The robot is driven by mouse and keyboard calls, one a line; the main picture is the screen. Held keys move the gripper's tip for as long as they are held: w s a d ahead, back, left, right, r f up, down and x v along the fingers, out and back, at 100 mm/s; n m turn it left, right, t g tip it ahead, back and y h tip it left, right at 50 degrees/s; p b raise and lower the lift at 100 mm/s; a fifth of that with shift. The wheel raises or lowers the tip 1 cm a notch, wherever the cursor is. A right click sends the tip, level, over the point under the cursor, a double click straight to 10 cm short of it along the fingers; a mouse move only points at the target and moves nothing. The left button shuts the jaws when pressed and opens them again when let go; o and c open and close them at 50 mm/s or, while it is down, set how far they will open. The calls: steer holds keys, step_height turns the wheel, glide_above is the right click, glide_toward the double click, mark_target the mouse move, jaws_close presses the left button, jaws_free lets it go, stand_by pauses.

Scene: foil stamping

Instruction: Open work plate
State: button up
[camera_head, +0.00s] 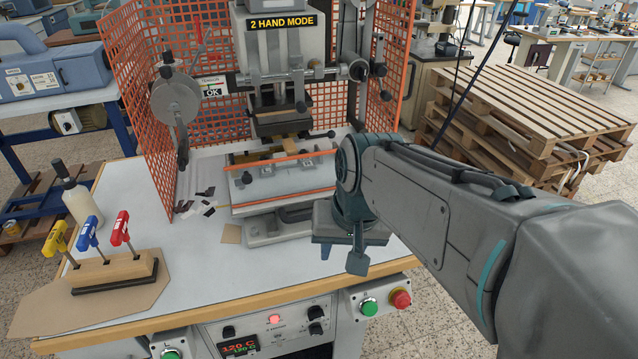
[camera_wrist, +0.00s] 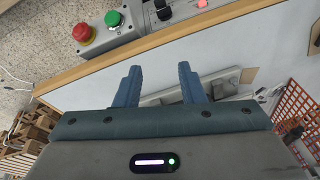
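The work plate (camera_head: 262,190) is a light, flat metal plate under the press head (camera_head: 278,115), with an orange strip along its upper part and small clamps on top. A grey base with a dark handle (camera_head: 290,215) sits at its front edge. My gripper (camera_head: 342,255) is right of and in front of the plate, pointing down above the table. In the wrist view, its two blue fingers (camera_wrist: 162,84) stand apart with nothing gripped. A grey metal part (camera_wrist: 160,98) shows beyond the gap. My arm and gripper hide the plate's right side.
An orange mesh guard (camera_head: 140,75) surrounds the press. A wooden block (camera_head: 112,272) with yellow, blue and red tools stands at the left, near a bottle (camera_head: 75,197). Green and red buttons (camera_head: 400,299) are on the table front. Bare table lies at centre front.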

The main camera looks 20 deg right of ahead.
steer(key=w+d+r+m+y+b, duration=0.1)
steer(key=w+d+r+m+y, duration=0.2)
steer(key=w+m, duration=0.45)
steer(key=w+d+r+m+y, duration=0.1)
steer(key=w+d+r+m, duration=0.1)
steer(key=w+d+m, duration=0.4)
steer(key=shift+m+g, duration=0.4)
steer(key=shift+m, duration=0.05)
steer(key=x, duration=0.5)
steer(key=w+a+x, duration=0.1)
steer(key=x, duration=0.3)
steer(key=w+r+x, duration=0.1)
steer(key=x, duration=0.4)
steer(key=shift+w+a+f, duration=0.15)
steer(key=shift+a+f, duration=0.1)
steer(key=shift+a, duration=0.2)
jaws_close()
